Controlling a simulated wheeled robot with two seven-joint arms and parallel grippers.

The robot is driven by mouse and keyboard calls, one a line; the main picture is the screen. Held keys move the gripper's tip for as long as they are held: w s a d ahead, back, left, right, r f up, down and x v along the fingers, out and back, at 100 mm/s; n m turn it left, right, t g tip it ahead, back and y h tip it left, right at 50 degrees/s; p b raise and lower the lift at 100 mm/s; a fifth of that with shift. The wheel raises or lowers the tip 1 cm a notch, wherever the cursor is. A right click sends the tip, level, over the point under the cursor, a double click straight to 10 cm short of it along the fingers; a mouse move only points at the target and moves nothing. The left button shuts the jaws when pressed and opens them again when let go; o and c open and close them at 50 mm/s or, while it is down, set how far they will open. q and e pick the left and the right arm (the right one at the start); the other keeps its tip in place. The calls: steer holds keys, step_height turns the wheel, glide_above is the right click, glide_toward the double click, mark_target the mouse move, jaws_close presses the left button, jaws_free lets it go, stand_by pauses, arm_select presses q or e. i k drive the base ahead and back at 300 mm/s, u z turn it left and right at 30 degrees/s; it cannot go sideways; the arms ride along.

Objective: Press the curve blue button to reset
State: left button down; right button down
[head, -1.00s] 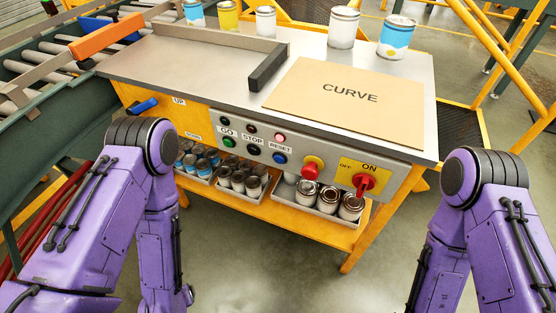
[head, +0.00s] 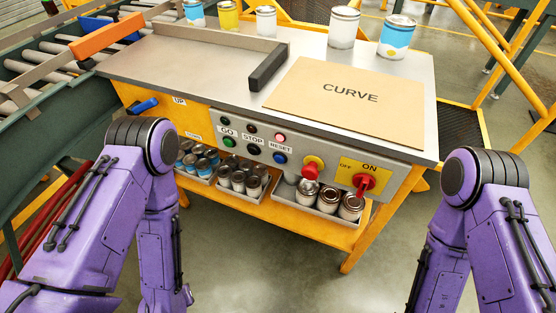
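The blue RESET button (head: 280,158) sits on the grey control panel (head: 315,158) on the front of the workbench. A lit pinkish lamp (head: 280,138) is above it, next to the RESET label. The panel also has a green GO button (head: 229,142) and a black STOP button (head: 254,149) to the left. A sign reading CURVE (head: 350,94) lies on the bench top. Both my purple arms are bent, with the lower links hanging down in front of the bench. Neither gripper shows in the head view.
A red knob on yellow (head: 313,167) and a red ON/OFF switch (head: 364,183) are right of the blue button. Trays of cans (head: 327,200) stand on the shelf below. A blue lever (head: 143,105) is at left. The floor between my arms is clear.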

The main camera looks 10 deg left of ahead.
mark_target(279, 159)
steer(key=u, duration=2.1)
steer(key=k, duration=1.4)
steer(key=z, duration=1.85)
steer(key=i, duration=0.5)
